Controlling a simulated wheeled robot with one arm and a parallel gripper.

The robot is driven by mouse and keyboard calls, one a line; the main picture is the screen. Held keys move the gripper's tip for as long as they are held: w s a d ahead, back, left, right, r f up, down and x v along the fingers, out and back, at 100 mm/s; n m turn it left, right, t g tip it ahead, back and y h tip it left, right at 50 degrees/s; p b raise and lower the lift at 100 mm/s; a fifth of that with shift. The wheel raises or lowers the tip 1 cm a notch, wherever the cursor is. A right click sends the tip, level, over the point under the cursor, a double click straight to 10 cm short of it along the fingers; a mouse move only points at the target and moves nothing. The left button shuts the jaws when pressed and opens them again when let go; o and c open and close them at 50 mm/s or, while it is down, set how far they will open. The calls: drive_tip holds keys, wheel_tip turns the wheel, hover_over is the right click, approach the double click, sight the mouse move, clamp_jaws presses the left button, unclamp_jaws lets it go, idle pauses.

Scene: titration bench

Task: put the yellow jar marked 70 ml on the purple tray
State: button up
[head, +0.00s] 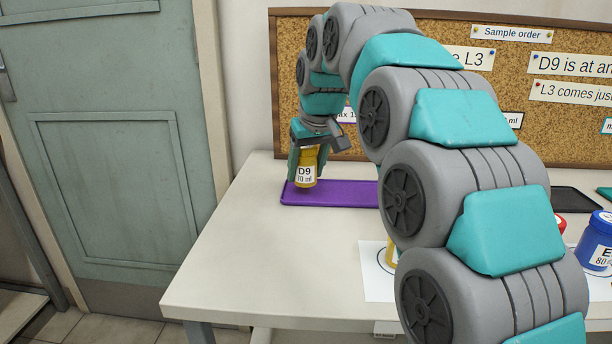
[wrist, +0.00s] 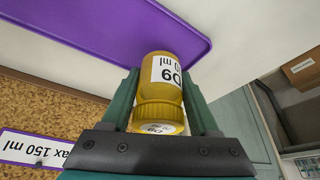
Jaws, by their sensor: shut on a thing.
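The yellow jar (head: 306,169) has a white label reading D9 and 70 ml. My gripper (head: 308,158) is shut on it and holds it upright, at the left part of the purple tray (head: 345,194). In the wrist view the jar (wrist: 160,90) sits between the two fingers of my gripper (wrist: 164,105), its base over or on the purple tray (wrist: 110,40). I cannot tell whether the jar's base touches the tray. My arm hides the tray's right end in the head view.
A blue-lidded jar (head: 597,242) stands at the right. A dark tray (head: 574,200) lies behind it. A white card (head: 378,284) and part of another yellow jar (head: 391,254) show beside my arm. A cork board (head: 290,80) stands behind. The table's front left is clear.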

drive_tip(key=shift+f, duration=0.9)
drive_tip(key=shift+f, duration=0.2)
drive_tip(key=o, duration=1.4)
drive_tip(key=v, duration=1.2)
drive_tip(key=shift+d+r, duration=0.1)
drive_tip(key=shift+r, duration=0.1)
